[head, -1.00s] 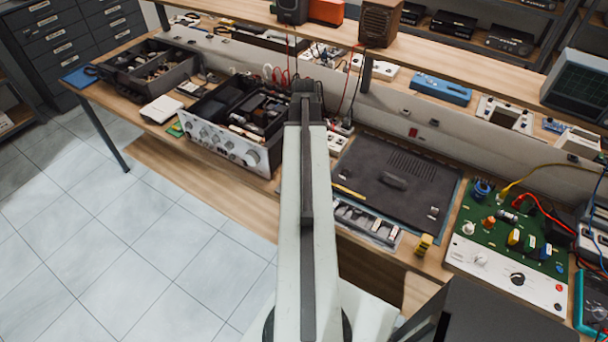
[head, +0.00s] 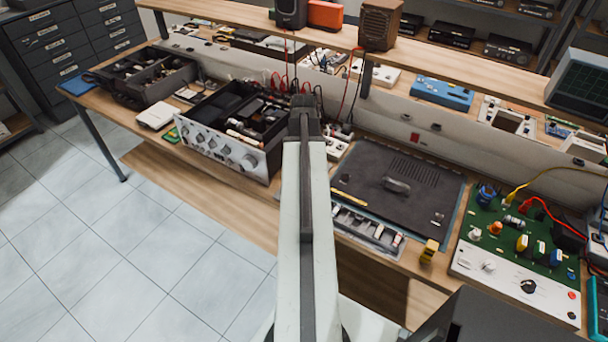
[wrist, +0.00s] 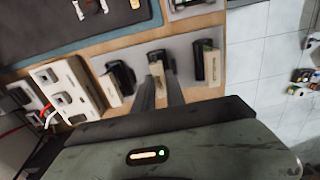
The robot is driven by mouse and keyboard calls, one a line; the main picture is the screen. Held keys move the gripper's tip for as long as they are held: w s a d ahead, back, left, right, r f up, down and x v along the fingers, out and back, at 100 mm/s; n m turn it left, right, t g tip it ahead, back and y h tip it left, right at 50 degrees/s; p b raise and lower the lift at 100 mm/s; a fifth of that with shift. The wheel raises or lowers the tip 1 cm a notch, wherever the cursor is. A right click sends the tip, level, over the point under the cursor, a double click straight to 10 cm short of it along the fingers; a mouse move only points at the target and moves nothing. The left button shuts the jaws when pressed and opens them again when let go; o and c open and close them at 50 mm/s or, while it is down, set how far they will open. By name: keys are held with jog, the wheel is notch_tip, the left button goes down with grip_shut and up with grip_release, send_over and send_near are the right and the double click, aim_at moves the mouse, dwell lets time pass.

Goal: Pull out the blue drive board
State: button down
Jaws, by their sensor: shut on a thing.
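In the wrist view a grey plate (wrist: 183,45) carries three small upright dark modules with cream edges: a left one (wrist: 121,77), a middle one (wrist: 157,68) and a right one (wrist: 206,62). My gripper (wrist: 159,79) has its two long fingers at the middle module and is shut on it. The module's lower part is hidden by the fingers, and I cannot make out a blue colour on it. In the head view my gripper (head: 304,103) is at the bench between the open amplifier and the dark panel; its fingertips and the modules are hidden by my arm.
The open hifi amplifier (head: 217,147) stands to the left. A white socket box (wrist: 67,92) is close left of the modules in the wrist view. A dark panel (head: 400,182) lies to the right in the head view, with a parts tray (head: 366,232) in front.

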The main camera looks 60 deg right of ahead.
jog(key=shift+r, duration=0.1)
dwell(0.3)
notch_tip(320, 180, up, 7)
jog(key=p, duration=0.7)
jog(key=shift+r+p, duration=0.2)
jog(key=shift+p, duration=0.1)
